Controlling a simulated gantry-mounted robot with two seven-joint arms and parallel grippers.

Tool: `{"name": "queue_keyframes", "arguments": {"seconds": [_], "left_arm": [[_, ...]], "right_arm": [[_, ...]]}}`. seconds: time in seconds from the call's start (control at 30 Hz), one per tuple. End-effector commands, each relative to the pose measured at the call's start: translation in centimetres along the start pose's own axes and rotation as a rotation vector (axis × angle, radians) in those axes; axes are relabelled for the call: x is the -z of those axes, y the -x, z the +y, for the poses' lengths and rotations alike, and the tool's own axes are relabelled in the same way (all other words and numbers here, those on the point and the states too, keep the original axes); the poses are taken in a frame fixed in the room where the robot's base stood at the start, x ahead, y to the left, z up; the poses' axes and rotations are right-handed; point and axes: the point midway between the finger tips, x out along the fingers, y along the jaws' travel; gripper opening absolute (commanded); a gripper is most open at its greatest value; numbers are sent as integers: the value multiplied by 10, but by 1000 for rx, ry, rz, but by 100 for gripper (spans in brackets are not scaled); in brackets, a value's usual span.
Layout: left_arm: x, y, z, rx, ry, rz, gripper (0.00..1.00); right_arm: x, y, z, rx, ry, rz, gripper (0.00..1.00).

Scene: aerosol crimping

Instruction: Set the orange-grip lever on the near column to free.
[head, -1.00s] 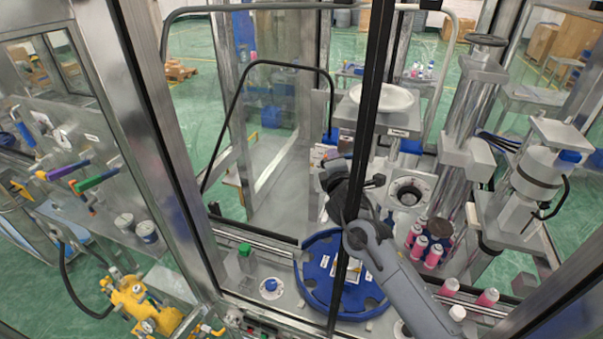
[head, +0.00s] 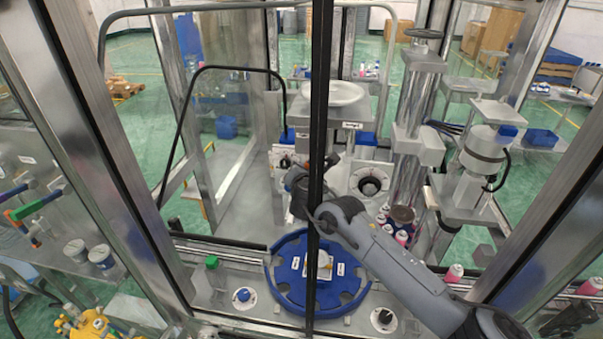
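I cannot clearly make out an orange-grip lever on a column. A steel column with a dark handwheel (head: 423,70) stands behind the right side of the work area, and a shorter column with a grey cylindrical head (head: 482,150) stands right of it. My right arm comes in from the lower right. Its gripper end (head: 299,184) is above and behind the blue turntable, left of a round black dial (head: 369,185). The black door post partly hides it, so I cannot see whether its fingers are open. My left gripper is not in view.
Pink cans (head: 402,237) stand behind my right arm. Steel frame posts and the black door post (head: 318,100) bound the space.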

Motion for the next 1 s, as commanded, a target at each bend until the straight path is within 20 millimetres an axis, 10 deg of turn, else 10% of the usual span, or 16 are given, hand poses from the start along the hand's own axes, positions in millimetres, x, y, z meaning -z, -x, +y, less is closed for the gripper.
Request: {"name": "queue_keyframes", "arguments": {"seconds": [0.5,0.53,0.7,1.0], "left_arm": [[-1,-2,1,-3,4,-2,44],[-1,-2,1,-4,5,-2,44],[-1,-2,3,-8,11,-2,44],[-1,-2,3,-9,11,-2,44]], "right_arm": [[0,-3,-10,23,27,0,0],[0,-3,-10,23,27,0,20],[0,-3,-9,21,25,0,44],[0,-1,-5,14,22,0,44]]}}
